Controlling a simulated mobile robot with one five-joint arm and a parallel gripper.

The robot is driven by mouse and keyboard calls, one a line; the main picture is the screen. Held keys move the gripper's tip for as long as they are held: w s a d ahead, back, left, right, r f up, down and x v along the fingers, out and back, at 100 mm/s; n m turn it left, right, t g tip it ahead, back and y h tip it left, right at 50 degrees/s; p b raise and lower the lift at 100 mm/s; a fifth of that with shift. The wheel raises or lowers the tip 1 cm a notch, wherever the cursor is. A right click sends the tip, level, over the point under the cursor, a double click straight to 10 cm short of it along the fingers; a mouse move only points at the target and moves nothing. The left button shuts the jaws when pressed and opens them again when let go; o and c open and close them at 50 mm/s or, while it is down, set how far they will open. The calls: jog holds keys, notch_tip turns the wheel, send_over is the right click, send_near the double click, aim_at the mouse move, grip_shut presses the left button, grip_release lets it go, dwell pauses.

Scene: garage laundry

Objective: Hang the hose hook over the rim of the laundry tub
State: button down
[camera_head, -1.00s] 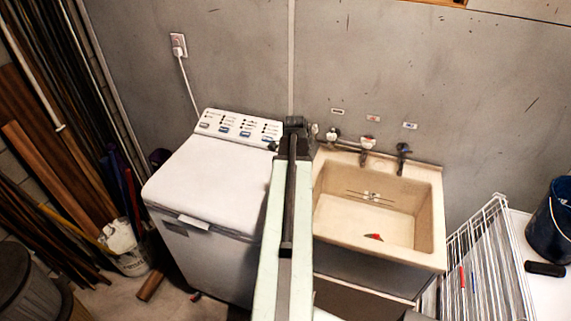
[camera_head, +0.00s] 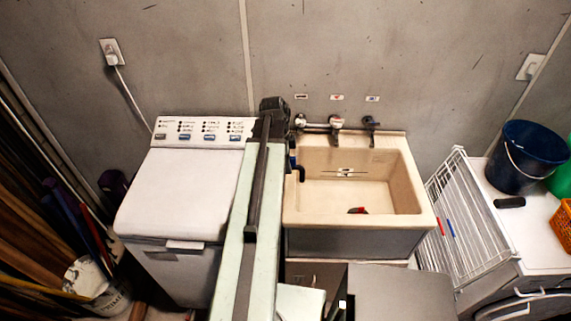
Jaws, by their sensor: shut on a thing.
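The laundry tub (camera_head: 418,232) is a cream basin against the back wall, right of my pale green column. Its front, right and back rims show clearly; my column covers part of its left side. A dark curved piece (camera_head: 299,172), which looks like the hose hook, shows at the tub's left rim just right of my column. I cannot tell whether it hangs on the rim or only passes in front of it. I cannot make out my gripper's fingers in this view. Pale and grey parts fill the bottom middle, below the tub.
A white washing machine (camera_head: 176,196) stands left of the tub. Taps (camera_head: 334,124) are above the tub's back rim, and a small red thing (camera_head: 357,210) lies inside it. A white wire rack (camera_head: 462,210) and a counter with a dark blue bucket (camera_head: 522,160) stand at the right.

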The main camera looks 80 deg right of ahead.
aim_at(288, 195)
jog(key=shift+w+r, duration=0.15)
jog(key=shift+r, duration=0.05)
notch_tip(288, 195, down, 15)
jog(key=b, duration=1.4)
jog(key=shift+r, duration=0.1)
jog(key=shift+a, duration=0.15)
jog(key=c, duration=1.2)
grip_release()
jog(key=shift+r, duration=0.1)
notch_tip(288, 195, up, 15)
jog(key=p, duration=1.4)
jog(key=shift+f, duration=0.25)
